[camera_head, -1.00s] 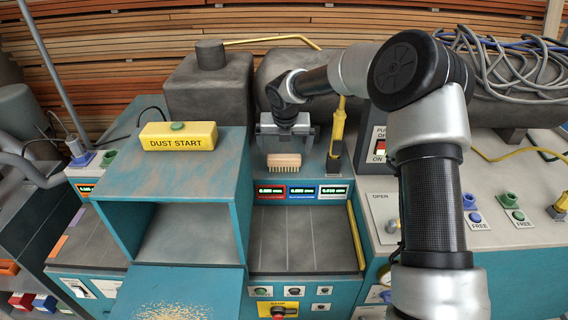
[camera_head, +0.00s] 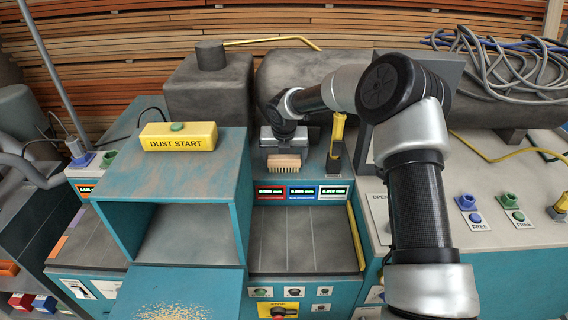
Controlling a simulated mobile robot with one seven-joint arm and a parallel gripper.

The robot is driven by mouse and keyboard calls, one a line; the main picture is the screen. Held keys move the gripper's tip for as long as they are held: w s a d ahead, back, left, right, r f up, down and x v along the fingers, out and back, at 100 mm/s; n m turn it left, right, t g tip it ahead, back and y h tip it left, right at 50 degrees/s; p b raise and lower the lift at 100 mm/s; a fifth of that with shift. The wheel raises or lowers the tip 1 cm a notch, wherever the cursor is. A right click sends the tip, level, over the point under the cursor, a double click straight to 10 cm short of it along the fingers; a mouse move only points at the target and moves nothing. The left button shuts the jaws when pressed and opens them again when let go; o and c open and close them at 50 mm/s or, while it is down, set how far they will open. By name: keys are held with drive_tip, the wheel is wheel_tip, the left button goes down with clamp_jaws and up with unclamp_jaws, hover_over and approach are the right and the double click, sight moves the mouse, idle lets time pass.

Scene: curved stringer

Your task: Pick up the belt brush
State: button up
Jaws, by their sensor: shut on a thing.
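The belt brush (camera_head: 283,162) has a light wooden back and pale bristles on its lower edge. It is in the head view at the middle, on the grey ledge above the row of small displays. My gripper (camera_head: 284,146) is right over the brush, its jaws shut on it from above. The finger tips are partly hidden by the brush and the gripper body. I cannot tell whether the brush still touches the ledge.
A yellow-handled tool (camera_head: 335,140) stands upright close to the right of my gripper. The yellow DUST START box (camera_head: 178,136) sits on the teal cabinet (camera_head: 190,172) to the left. A dark tank (camera_head: 300,75) lies behind. Grey cables (camera_head: 490,60) lie at the back right.

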sight(284, 156)
drive_tip(key=shift+r, duration=0.15)
wheel_tip(284, 156, up, 10)
drive_tip(key=shift+f, duration=0.1)
idle(0.3)
